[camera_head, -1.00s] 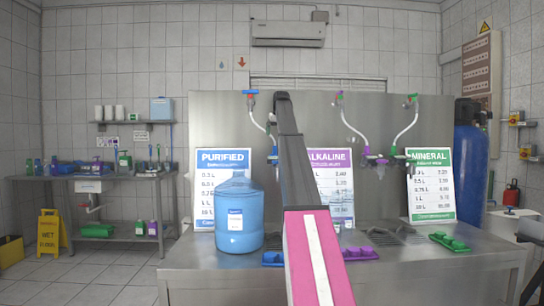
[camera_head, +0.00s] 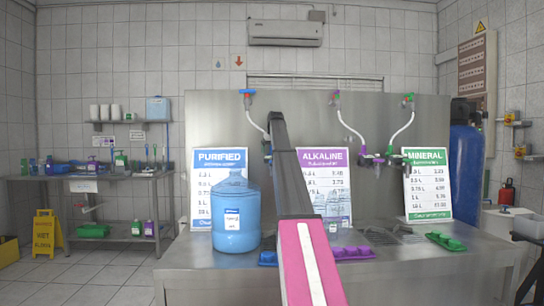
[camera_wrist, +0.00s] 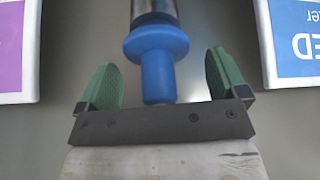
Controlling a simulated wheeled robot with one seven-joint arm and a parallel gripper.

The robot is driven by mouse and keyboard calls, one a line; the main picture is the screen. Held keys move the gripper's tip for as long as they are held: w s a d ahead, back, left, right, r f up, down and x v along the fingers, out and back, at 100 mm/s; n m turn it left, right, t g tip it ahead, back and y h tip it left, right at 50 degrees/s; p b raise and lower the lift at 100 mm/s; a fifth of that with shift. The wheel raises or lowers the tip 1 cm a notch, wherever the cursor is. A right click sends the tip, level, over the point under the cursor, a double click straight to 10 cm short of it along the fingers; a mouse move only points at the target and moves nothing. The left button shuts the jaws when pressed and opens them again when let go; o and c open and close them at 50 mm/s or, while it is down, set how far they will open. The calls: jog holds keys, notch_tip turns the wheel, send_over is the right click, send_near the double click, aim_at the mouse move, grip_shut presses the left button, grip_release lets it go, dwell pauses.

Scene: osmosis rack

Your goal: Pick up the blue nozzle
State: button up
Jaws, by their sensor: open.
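The blue nozzle (camera_wrist: 157,60) shows in the wrist view, hanging from a metal fitting, with its tip pointing toward my gripper. My gripper (camera_wrist: 160,80) is open, with one green finger pad on each side of the nozzle. There is a gap between the nozzle and both pads, and it sits roughly midway between them. In the head view my arm covers most of the blue nozzle, and my gripper is hidden behind the arm.
Signs stand against the steel back panel: PURIFIED (camera_head: 218,168), ALKALINE (camera_head: 325,170) and MINERAL (camera_head: 428,185). A blue jug (camera_head: 236,218) stands left of my arm on the steel counter (camera_head: 420,268). Purple (camera_head: 352,253) and green (camera_head: 446,241) trays lie to the right.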

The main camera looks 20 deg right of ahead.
jog(key=c, duration=1)
notch_tip(320, 180, up, 14)
jog(key=shift+r, duration=0.2)
dwell(0.8)
jog(key=shift+a, duration=0.1)
jog(key=s+a, duration=0.8)
jog(key=a, duration=0.3)
jog(key=s+a, duration=0.8)
jog(key=a, duration=0.4)
jog(key=shift+s, duration=0.15)
dwell(2.3)
dwell(0.5)
